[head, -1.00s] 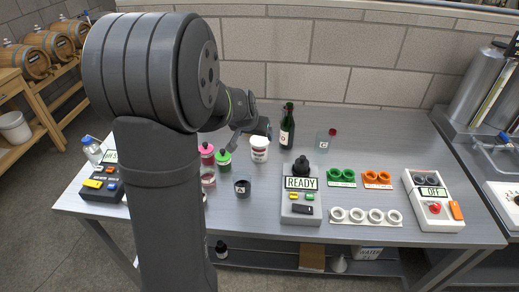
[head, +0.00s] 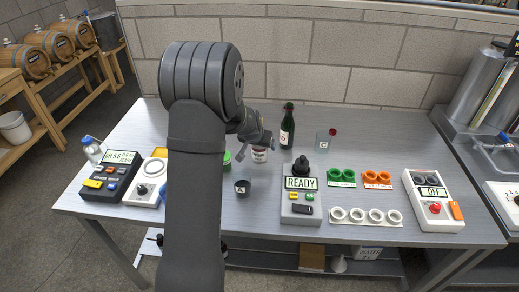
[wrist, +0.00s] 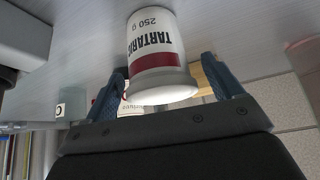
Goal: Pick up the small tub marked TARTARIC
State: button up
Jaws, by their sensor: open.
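The small white tub marked TARTARIC (wrist: 153,42), with a red band and "250 g", shows upside down in the wrist view, its white lid towards my gripper. My gripper (wrist: 165,68) is open, with one blue finger on each side of the tub's lid end. I see a gap at the sides, and no clear contact. In the head view the tub (head: 259,156) stands on the table, its top partly hidden by my gripper (head: 260,143).
A dark bottle (head: 287,130) and a clear vessel with a red top (head: 325,142) stand behind to the right. A green-topped container (head: 226,160) is close on the left, partly behind my arm. A small dark cup (head: 242,187) and the READY device (head: 300,205) are in front.

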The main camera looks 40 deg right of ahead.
jog(key=shift+w+d+f, duration=0.15)
jog(key=shift+d+f, duration=0.1)
jog(key=shift+f, duration=0.15)
jog(key=c, duration=1)
jog(key=shift+c, duration=0.6)
jog(key=shift+r, duration=0.15)
